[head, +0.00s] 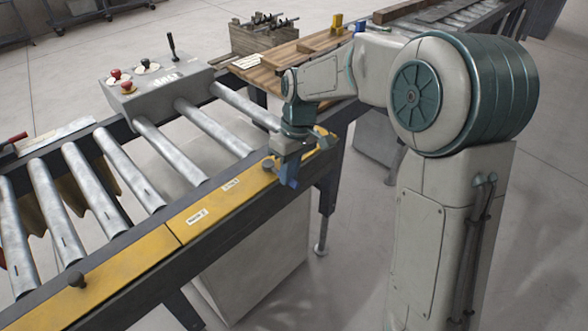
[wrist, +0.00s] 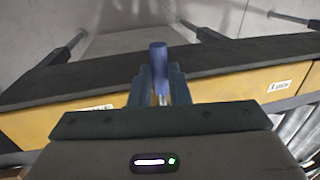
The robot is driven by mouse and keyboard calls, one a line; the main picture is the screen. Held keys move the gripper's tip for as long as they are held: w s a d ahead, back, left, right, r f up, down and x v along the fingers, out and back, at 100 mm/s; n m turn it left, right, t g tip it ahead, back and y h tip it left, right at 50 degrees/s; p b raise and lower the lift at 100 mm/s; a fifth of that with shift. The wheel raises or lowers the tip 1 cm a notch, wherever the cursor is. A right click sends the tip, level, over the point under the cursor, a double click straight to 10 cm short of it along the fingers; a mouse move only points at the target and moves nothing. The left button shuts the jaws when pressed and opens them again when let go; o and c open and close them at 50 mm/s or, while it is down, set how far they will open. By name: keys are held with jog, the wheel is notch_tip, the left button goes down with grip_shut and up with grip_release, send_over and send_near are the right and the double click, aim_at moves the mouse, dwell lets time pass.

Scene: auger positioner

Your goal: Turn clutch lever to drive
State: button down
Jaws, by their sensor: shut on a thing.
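A lever with a blue grip, which I take as the clutch lever, stands at the front edge of the yellow rail; its blue grip shows in the wrist view (wrist: 158,56). My gripper (head: 287,172) is shut on it, and in the wrist view the two fingers (wrist: 160,90) close around the lever's thin shank just below the grip. In the head view the gripper hides most of the lever.
A grey control box (head: 155,92) with red knobs and a black-handled stick stands across the rollers (head: 165,150). A wooden table (head: 285,65) with blocks lies behind my arm. The floor in front is clear.

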jog(key=shift+r, duration=0.1)
jog(key=c, duration=1.6)
grip_release()
jog(key=shift+c, duration=0.2)
notch_tip(320, 180, up, 14)
jog(key=w+d, duration=0.1)
jog(key=w, duration=0.1)
jog(key=shift+d+f, duration=0.25)
jog(key=shift+d, duration=0.15)
jog(key=s+d+f+m+t, duration=0.1)
jog(key=s+d+f+m, duration=0.1)
jog(key=s+d, duration=0.3)
jog(key=s+d+f+m+t+h, duration=0.1)
jog(key=s+d+f+m+t, duration=0.1)
jog(key=s, duration=0.7)
jog(key=s+d+f+m+t, duration=0.1)
jog(key=s+d+f+m, duration=0.3)
jog(key=s+d, duration=0.3)
jog(key=shift+d+f+m+t, duration=0.3)
jog(key=shift+d+m, duration=0.35)
jog(key=shift+m, duration=0.15)
